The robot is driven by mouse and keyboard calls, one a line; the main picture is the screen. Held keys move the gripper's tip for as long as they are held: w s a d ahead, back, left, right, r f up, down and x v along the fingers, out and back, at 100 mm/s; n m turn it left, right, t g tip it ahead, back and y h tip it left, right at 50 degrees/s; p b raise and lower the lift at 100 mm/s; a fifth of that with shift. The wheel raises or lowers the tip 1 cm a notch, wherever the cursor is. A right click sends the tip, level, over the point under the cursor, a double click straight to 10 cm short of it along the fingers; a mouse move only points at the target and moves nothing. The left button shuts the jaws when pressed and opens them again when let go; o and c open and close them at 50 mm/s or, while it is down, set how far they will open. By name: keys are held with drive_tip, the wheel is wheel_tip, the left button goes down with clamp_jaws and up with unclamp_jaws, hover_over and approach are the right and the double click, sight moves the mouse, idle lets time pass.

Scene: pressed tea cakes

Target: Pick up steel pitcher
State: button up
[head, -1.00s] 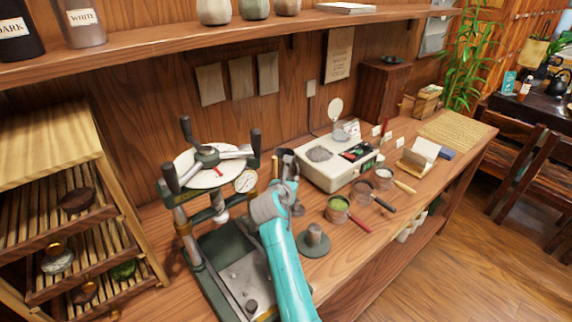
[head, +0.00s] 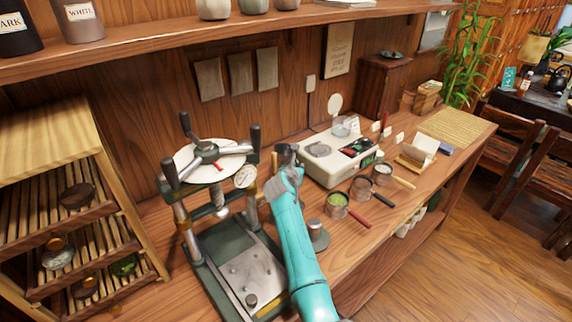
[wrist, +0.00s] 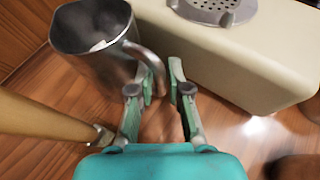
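The steel pitcher (wrist: 92,48) stands at the upper left of the wrist view, its open top toward the camera and its curved handle to the right. My gripper (wrist: 163,78) is open beside it. The handle's outer bend shows at the gap between the fingers, close to the left finger; I cannot tell if they touch. In the head view, my gripper (head: 288,168) is at the back of the bench, between the press and the white scale, and largely hides the pitcher.
The cream-white scale (wrist: 240,45) is close on the right of my gripper. A wooden handle (wrist: 45,117) lies at left. The lever press (head: 215,180) stands left of my arm. Several small containers, including one of green powder (head: 338,199), sit in front of the scale (head: 330,170).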

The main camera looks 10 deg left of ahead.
drive_tip(key=shift+w, duration=0.15)
clamp_jaws()
drive_tip(key=shift+r, duration=0.15)
